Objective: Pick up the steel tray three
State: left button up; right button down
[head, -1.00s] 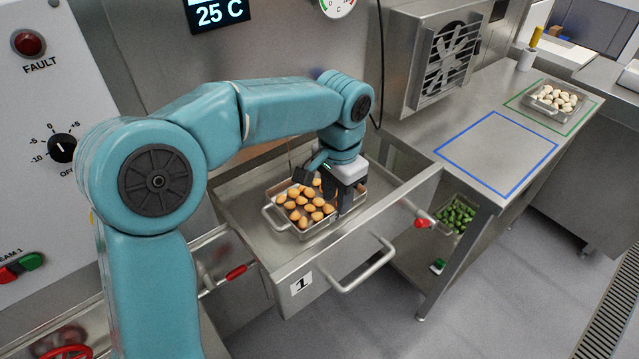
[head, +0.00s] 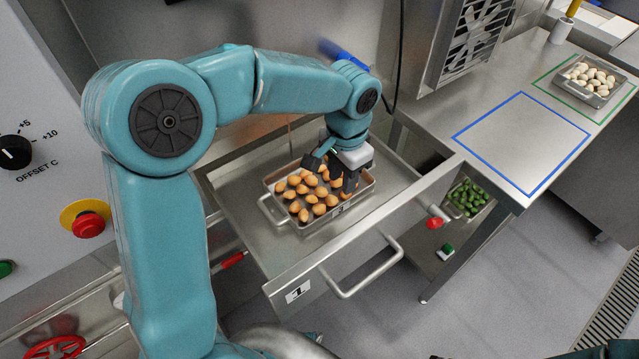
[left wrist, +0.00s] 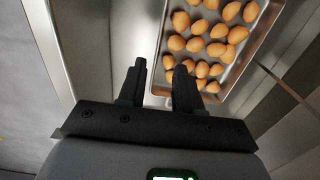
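In the left wrist view, the gripper's two fingers (left wrist: 161,75) stand apart. The tray (left wrist: 163,40) lies just past them, its wall close to the fingertips; I cannot tell whether the wall is between them. The gripper hides part of the tray.
The drawer (head: 385,205) has a bar handle and a label 1. To the right, a steel counter carries an empty blue outline (head: 522,143) and a tray of pale pieces (head: 571,88) in a green outline. A tray of green pieces (head: 467,212) stands under the counter.

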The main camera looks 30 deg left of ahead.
pick_arm(q)
send_over(341, 205)
notch_tip(341, 205, down, 5)
jog(key=shift+r, duration=0.2)
notch_tip(341, 205, down, 6)
jog(key=shift+r, duration=0.2)
grip_shut()
